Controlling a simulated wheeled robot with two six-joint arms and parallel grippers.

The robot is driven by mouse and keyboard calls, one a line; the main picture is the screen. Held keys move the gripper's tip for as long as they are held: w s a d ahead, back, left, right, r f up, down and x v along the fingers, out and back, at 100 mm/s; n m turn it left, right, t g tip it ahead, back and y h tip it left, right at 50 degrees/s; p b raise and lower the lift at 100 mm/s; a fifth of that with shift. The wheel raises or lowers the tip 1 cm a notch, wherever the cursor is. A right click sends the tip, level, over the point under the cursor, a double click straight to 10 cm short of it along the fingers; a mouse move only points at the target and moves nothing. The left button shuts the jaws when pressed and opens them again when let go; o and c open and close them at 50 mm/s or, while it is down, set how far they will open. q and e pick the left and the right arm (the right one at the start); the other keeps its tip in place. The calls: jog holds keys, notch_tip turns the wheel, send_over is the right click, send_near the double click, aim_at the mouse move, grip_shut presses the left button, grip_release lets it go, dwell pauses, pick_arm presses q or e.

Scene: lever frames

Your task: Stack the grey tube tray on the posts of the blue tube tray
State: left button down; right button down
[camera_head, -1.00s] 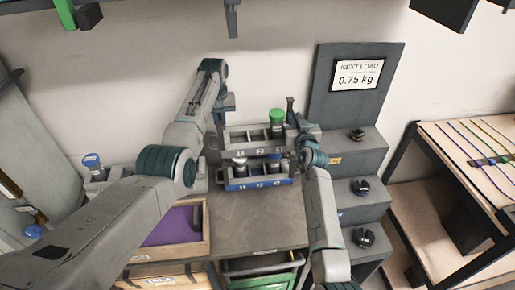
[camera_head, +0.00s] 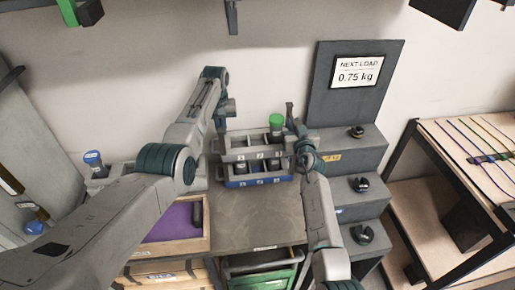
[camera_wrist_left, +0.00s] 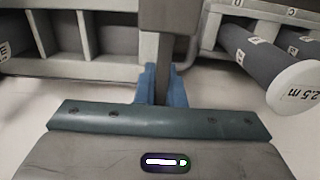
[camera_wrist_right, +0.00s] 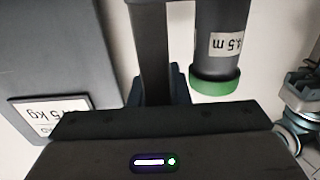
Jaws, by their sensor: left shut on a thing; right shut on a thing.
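The grey tube tray (camera_head: 236,155) is level, just above the blue tube tray (camera_head: 236,184), with almost no gap in the head view. I cannot tell whether it rests on the posts. A green-capped tube (camera_head: 276,124) stands in the grey tray and shows in the right wrist view (camera_wrist_right: 216,84). My left gripper (camera_wrist_left: 157,85) is shut on the grey tray's left end upright. My right gripper (camera_wrist_right: 160,85) is shut on its dark right end upright. A white-ended tube (camera_wrist_left: 295,88) shows in the left wrist view. The blue tray's posts are mostly hidden.
The bench top (camera_head: 258,215) is clear in front of the trays. A purple-lined box (camera_head: 172,225) holds a dark rod-like piece (camera_head: 197,211) at left front. Grey steps with black knobs (camera_head: 361,185) stand close on the right, below a weight sign (camera_head: 358,74).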

pick_arm(q)
jog(key=shift+w+f, duration=0.1)
jog(key=shift+f, duration=0.15)
pick_arm(e)
jog(key=shift+w+f, duration=0.1)
jog(key=shift+f, duration=0.15)
pick_arm(q)
jog(key=c, duration=1.6)
grip_release()
pick_arm(e)
jog(key=c, duration=1.5)
grip_release()
pick_arm(q)
jog(key=shift+o, duration=0.4)
jog(key=shift+r, duration=0.15)
pick_arm(e)
jog(key=shift+o, duration=0.7)
jog(key=shift+r, duration=0.1)
pick_arm(q)
notch_tip(320, 180, up, 11)
jog(key=shift+f, duration=0.15)
jog(key=shift+r, duration=0.55)
pick_arm(e)
jog(key=shift+s, duration=0.25)
jog(key=s+d, duration=0.2)
jog(key=s, duration=0.9)
jog(key=shift+s, duration=0.25)
